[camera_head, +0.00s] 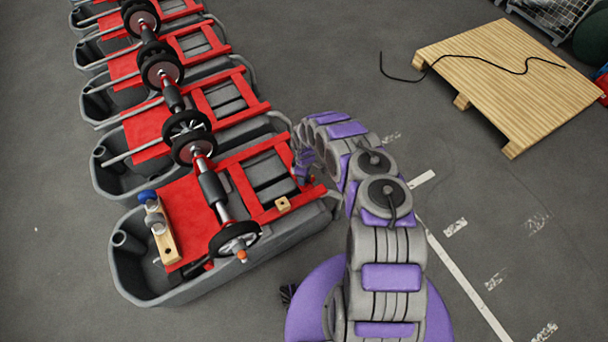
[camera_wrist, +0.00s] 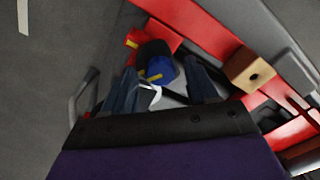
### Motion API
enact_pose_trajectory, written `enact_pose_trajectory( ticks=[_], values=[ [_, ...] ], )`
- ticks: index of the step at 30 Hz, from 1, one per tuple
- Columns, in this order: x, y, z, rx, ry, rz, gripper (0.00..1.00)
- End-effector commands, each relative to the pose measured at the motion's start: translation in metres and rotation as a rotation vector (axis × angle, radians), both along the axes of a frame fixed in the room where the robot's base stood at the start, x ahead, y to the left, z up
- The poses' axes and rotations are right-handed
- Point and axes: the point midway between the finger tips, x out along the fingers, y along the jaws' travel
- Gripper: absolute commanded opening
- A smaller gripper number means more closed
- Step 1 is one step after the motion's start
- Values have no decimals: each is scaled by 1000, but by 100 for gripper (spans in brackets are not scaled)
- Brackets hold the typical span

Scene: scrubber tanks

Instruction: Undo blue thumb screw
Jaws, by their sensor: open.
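In the wrist view, a blue rounded thumb screw (camera_wrist: 160,69) with a dark top and a yellow strip sits by a red frame edge. My gripper (camera_wrist: 163,76) is open, with one dark finger on each side of the blue screw. I cannot tell whether the fingers touch it. In the head view my gripper (camera_head: 303,172) is at the right end of the nearest tank, and the screw there is hidden or too small to make out. Another blue knob (camera_head: 147,196) tops a wooden block at that tank's left end.
The nearest grey tank (camera_head: 190,289) carries red frames and a wheeled shaft (camera_head: 212,187). A small wooden block (camera_wrist: 247,70) is right of the screw, also in the head view (camera_head: 283,204). Several similar tanks stand behind. A wooden pallet (camera_head: 505,75) with a black cable lies at right.

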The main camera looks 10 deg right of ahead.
Motion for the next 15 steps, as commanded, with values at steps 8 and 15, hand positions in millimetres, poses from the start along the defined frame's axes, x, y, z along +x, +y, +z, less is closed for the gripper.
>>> enact_pose_trajectory(
  ticks=[8,15],
  values=[
    [1,0,9,0,-2,0,58],
    [2,0,48,-1,-5,0,58]
  ],
)
